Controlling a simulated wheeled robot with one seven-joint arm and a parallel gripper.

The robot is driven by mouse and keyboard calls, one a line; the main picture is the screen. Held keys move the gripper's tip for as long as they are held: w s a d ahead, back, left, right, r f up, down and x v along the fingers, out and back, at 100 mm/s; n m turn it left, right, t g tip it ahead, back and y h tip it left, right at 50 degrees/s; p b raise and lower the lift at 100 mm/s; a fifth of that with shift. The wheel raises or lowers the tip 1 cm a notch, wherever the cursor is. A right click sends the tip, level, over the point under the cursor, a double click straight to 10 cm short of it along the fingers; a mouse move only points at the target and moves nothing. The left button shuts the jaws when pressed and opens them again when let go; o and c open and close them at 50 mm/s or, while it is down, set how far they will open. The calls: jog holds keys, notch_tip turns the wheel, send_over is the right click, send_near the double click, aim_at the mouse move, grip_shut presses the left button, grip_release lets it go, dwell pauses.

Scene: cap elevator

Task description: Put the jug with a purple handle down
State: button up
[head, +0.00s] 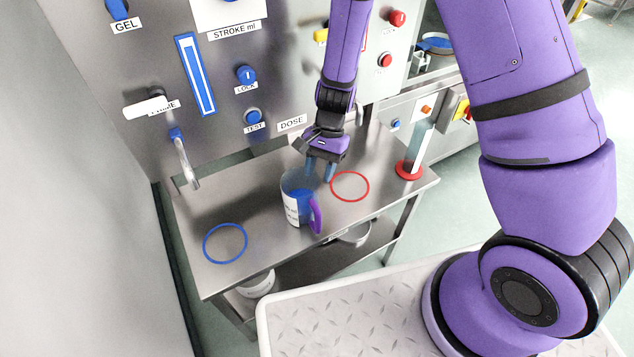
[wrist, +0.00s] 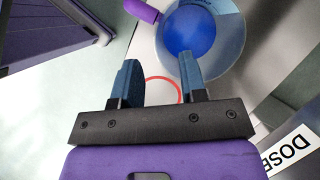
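The clear jug (head: 292,207) has blue contents and a purple handle (head: 316,217). It appears to stand upright on the steel table, between the blue ring and the red ring, with its handle toward the front right. My gripper (head: 320,172) is at the jug's back right rim, fingers pointing down and spread apart. In the wrist view, the jug (wrist: 229,42) is beyond my gripper (wrist: 158,82), and the right finger overlaps its near rim. I cannot tell whether that finger is inside the jug or only above it.
The steel table (head: 270,255) carries a blue ring (head: 225,262) at left and a red ring (head: 350,201) at right. A metal spout (head: 186,165) hangs over its left back. A red-based post (head: 410,168) stands at the right edge. A panel with knobs rises behind.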

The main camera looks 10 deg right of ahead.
jog(key=s+d+r+n+t, duration=0.1)
jog(key=d+r, duration=0.2)
jog(key=r, duration=0.6)
jog(key=s+d+r+n+t, duration=0.1)
jog(key=d+r+n+t, duration=0.15)
jog(key=r, duration=0.65)
jog(key=s+d+r, duration=0.1)
jog(key=d+r, duration=0.3)
jog(key=r, duration=0.4)
jog(key=s+d+r+n+t+h, duration=0.1)
jog(key=s+d+r+n+t, duration=0.1)
jog(key=s+d+r, duration=0.2)
jog(key=s+d+r+n+t+h, duration=0.2)
jog(key=s+d+r+t, duration=0.1)
jog(key=s+r, duration=0.5)
jog(key=s+d, duration=0.1)
jog(key=s, duration=0.2)
jog(key=shift+s+t, duration=0.15)
jog(key=shift+t, duration=0.2)
jog(key=shift+d+r, duration=0.1)
